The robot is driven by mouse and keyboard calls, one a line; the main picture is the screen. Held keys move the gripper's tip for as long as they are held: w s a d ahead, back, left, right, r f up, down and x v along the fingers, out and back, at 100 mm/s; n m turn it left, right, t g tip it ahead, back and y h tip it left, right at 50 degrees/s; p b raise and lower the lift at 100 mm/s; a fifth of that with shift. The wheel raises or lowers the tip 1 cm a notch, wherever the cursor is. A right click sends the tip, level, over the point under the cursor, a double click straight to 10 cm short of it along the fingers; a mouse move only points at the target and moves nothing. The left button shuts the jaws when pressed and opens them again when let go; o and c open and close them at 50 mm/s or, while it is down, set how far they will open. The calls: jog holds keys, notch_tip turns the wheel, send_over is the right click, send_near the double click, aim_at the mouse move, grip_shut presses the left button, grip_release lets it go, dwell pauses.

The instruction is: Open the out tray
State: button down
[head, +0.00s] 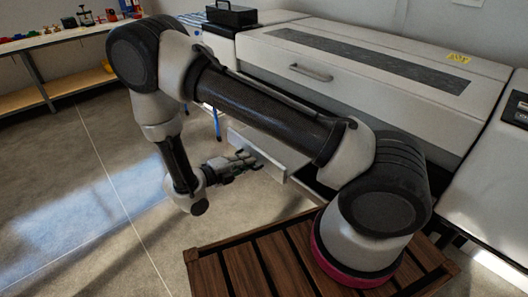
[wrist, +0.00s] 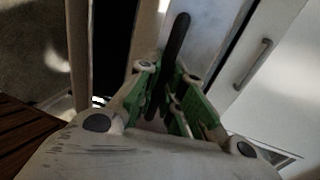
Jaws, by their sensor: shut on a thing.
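The out tray (head: 272,152) shows in the head view as a pale, narrow front low on the white machine (head: 300,73), partly hidden by my arm. It appears to stand out from the machine's body, with a dark gap behind it. In the wrist view its pale front (wrist: 207,32) bears a dark bar handle (wrist: 177,42). My gripper (head: 252,160) is at the tray's front, its green-sided fingers (wrist: 170,104) shut on the handle. How far the tray is out is hard to tell.
The machine's lid has its own handle (head: 311,73), above the tray. A bench (head: 60,35) with coloured items stands at the back left. A slatted wooden platform (head: 262,268) lies under my arm's base. The grey floor (head: 80,190) at the left is clear.

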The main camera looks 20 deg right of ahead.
jog(key=shift+f+v, duration=0.2)
jog(key=shift+v, duration=0.7)
jog(key=shift+f+v, duration=0.15)
jog(key=shift+v, duration=0.7)
jog(key=shift+f+v, duration=0.2)
jog(key=shift+v, duration=0.7)
jog(key=shift+a, duration=0.1)
jog(key=c, duration=1.8)
grip_release()
jog(key=v, duration=1.2)
